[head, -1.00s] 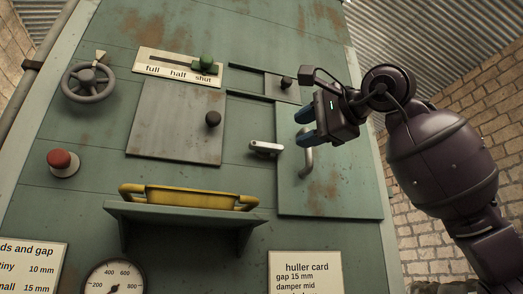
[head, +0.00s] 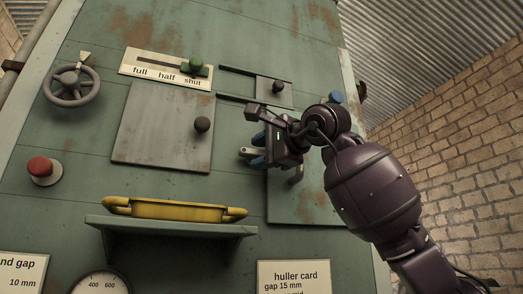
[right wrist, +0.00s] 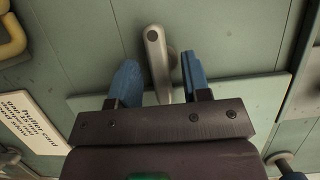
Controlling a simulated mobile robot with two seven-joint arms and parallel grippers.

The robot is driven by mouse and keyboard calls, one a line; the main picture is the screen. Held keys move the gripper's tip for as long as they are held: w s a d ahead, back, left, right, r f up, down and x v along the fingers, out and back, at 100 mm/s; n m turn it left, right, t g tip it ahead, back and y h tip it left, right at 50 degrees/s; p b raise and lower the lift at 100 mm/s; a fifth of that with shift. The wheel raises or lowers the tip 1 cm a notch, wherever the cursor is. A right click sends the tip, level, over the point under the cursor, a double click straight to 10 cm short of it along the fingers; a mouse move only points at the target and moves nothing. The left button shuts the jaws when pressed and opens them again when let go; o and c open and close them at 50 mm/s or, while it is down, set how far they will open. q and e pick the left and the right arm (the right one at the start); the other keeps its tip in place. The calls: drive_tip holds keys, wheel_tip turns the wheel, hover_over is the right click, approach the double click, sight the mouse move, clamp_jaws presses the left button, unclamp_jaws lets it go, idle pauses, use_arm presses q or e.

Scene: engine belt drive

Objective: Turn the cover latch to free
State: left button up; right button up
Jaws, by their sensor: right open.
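The cover latch is a short silver lever (head: 247,152) on the green machine face, beside the left edge of the green cover panel (head: 310,207). In the head view it lies about level and is partly hidden by my right gripper (head: 257,150). In the right wrist view the latch (right wrist: 156,60) runs between the two blue fingers of my right gripper (right wrist: 158,62). The fingers are apart, with a gap on each side of the lever. The cover's handle (head: 296,177) is partly hidden behind the gripper. My left gripper is not in view.
A yellow tray (head: 175,211) sits on a shelf (head: 165,228) at lower left. A grey plate with a dark knob (head: 202,125) is left of the latch. A small slide knob (head: 278,87) is just above my gripper. A blue part (head: 336,97) shows behind my arm.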

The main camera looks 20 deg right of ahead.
drive_tip(key=shift+c, duration=0.4)
clamp_jaws()
